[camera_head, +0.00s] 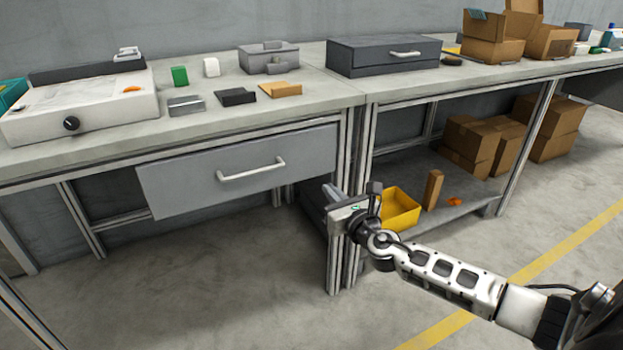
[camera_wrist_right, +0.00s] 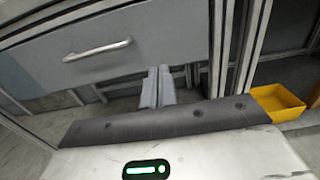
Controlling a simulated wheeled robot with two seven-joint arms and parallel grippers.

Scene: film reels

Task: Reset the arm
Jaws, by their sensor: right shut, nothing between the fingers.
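My right gripper (camera_head: 332,193) is in front of the table leg, to the right of and a little below the grey drawer (camera_head: 240,169). Its fingers are shut with nothing between them. In the right wrist view the shut fingertips (camera_wrist_right: 158,73) point toward the space under the drawer, below and right of the drawer's handle (camera_wrist_right: 97,50). The gripper stands apart from the handle. My left gripper is in neither view.
The workbench (camera_head: 330,90) holds a white light box (camera_head: 80,104), small blocks and a dark grey drawer box (camera_head: 384,55). A yellow bin (camera_head: 400,208) sits on the lower shelf behind my right wrist. Cardboard boxes (camera_head: 470,146) stand further right. The floor at front left is clear.

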